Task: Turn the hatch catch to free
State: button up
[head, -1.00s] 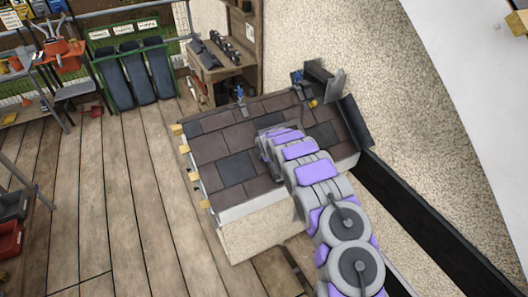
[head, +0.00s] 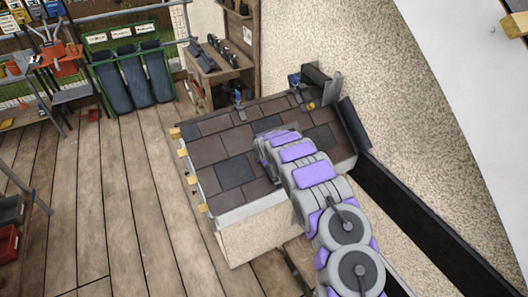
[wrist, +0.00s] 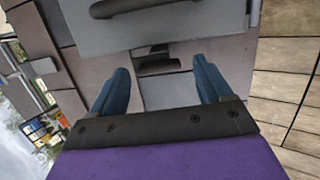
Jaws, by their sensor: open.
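In the wrist view a grey hatch panel (wrist: 190,25) with a dark bar handle (wrist: 135,6) fills the top of the picture. Just below its edge is a small dark catch (wrist: 158,66) on a lighter plate. My gripper (wrist: 161,64) has its two blue-grey fingers spread, one on each side of the catch in the picture. A gap shows between each finger and the catch; I cannot tell the depth. Whether the catch is turned is hard to make out. In the head view my arm reaches over the tiled roof (head: 232,171) and hides the catch and most of the hatch.
A wall (head: 330,60) and a dark upright flap (head: 354,123) border the roof's right side. A wooden shelf unit (head: 215,70) stands behind it. A green rack of dark panels (head: 135,75) is at the back left. The plank floor (head: 110,190) left of the roof is clear.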

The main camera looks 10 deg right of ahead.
jog(key=p+v, duration=0.5)
jog(key=v, duration=1.1)
jog(key=shift+r+p, duration=0.2)
jog(key=shift+p, duration=0.1)
jog(key=shift+s, duration=0.1)
jog(key=s+r+m+g+b, duration=0.1)
jog(key=s+r+m+b, duration=0.25)
jog(key=s, duration=0.45)
jog(key=s+r+m+g+b, duration=0.2)
jog(key=s+m, duration=0.2)
jog(key=s, duration=0.5)
jog(key=s+r+m+g+b, duration=0.1)
jog(key=s+r+m+b, duration=0.2)
jog(key=s, duration=0.5)
jog(key=s+f+m+g+b, duration=0.1)
jog(key=s+m+g+b, duration=0.4)
jog(key=s, duration=2.5)
jog(key=m+b, duration=0.2)
jog(key=m, duration=0.3)
jog(key=shift+d+f, duration=0.3)
jog(key=shift+d, duration=0.05)
